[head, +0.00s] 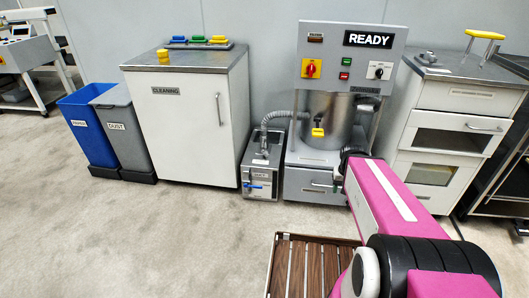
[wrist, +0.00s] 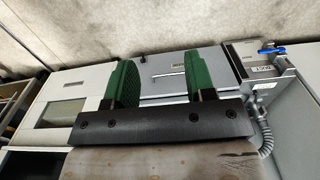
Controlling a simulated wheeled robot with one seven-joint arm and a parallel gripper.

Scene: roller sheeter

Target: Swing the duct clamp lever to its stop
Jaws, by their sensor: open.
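My gripper (wrist: 160,80) is open in the wrist view, its two green pads apart with nothing between them. In the head view my magenta arm reaches to the front of the grey machine (head: 305,180), and its dark end hides the gripper's fingers. A blue lever (head: 254,186) sits on the front of the small grey dust unit (head: 262,160); it also shows in the wrist view (wrist: 272,50), apart from the gripper. A yellow-handled lever (head: 318,132) sits on the machine's drum.
A ribbed duct hose (head: 281,115) links the dust unit to the machine. A READY sign (head: 368,39) tops the panel. A white cleaning cabinet (head: 190,130) stands left, a drawer cabinet (head: 450,95) right.

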